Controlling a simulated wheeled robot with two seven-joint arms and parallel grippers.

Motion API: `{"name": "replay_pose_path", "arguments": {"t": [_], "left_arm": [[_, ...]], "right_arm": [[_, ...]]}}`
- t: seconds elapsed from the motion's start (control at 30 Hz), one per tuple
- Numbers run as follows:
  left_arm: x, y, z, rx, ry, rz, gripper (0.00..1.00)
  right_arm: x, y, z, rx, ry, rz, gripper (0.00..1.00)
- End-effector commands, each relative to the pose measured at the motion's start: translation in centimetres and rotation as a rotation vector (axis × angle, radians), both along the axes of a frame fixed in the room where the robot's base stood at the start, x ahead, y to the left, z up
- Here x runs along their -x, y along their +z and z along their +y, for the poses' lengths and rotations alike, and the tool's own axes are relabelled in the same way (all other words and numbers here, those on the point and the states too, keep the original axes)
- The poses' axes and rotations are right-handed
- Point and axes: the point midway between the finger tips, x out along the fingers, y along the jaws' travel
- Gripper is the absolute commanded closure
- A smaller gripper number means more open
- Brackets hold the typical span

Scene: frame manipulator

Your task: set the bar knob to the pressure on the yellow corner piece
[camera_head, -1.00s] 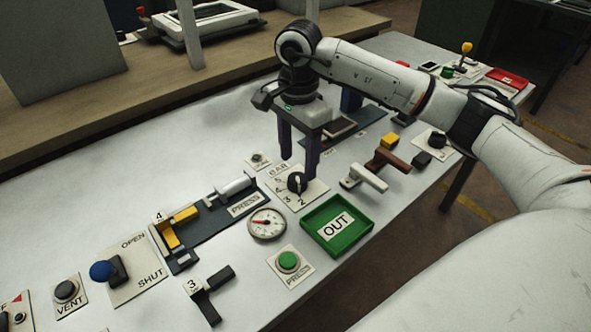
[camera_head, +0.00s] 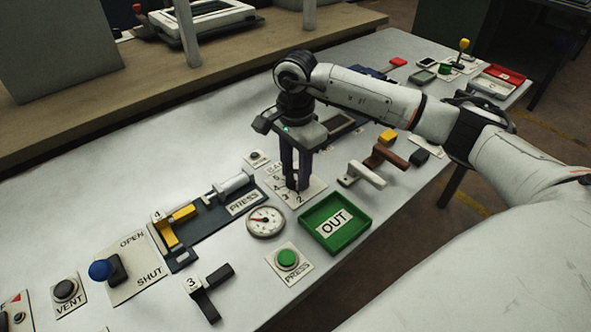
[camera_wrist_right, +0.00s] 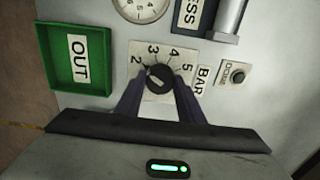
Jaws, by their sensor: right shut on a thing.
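The bar knob is a round black dial (camera_wrist_right: 159,79) with a light pointer mark, on a white plate (camera_wrist_right: 152,52) numbered 2, 3, 4, 5 and marked BAR. In the right wrist view its pointer appears to lie toward the 2 and 3 side. My right gripper (camera_wrist_right: 160,88) is shut on the knob, one finger on each side; in the head view the gripper (camera_head: 297,186) hides most of it. The yellow corner piece (camera_head: 183,212) sits in the press fixture (camera_head: 208,229) with a label 4 (camera_head: 157,216) at its end. My left gripper is not in view.
A round gauge (camera_head: 265,221) and a green OUT tray (camera_head: 361,225) stand close to the knob. A green PRESS button (camera_head: 287,258) and a black corner piece labelled 3 (camera_head: 207,295) lie nearer the front edge.

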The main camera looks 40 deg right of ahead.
Motion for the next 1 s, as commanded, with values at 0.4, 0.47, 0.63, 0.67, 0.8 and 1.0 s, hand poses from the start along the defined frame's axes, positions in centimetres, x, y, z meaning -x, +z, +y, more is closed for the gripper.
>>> {"name": "replay_pose_path", "arguments": {"t": [0.4,0.47,0.63,0.67,0.8,1.0], "left_arm": [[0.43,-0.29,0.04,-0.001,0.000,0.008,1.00],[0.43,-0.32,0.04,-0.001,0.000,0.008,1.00],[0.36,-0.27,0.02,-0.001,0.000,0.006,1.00],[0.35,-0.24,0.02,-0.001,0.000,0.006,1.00],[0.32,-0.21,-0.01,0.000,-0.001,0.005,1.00],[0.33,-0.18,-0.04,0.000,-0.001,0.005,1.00]], "right_arm": [[-0.03,0.05,0.02,-0.001,-0.125,-0.001,0.88],[-0.03,0.05,0.02,-0.001,-0.168,-0.001,0.88],[-0.02,0.04,0.01,0.000,-0.317,-0.001,0.88],[-0.02,0.05,0.01,0.000,-0.345,-0.001,0.88],[-0.04,0.09,0.01,-0.001,-0.479,-0.001,0.88],[-0.03,0.12,0.01,-0.001,-0.669,-0.001,0.88]]}}
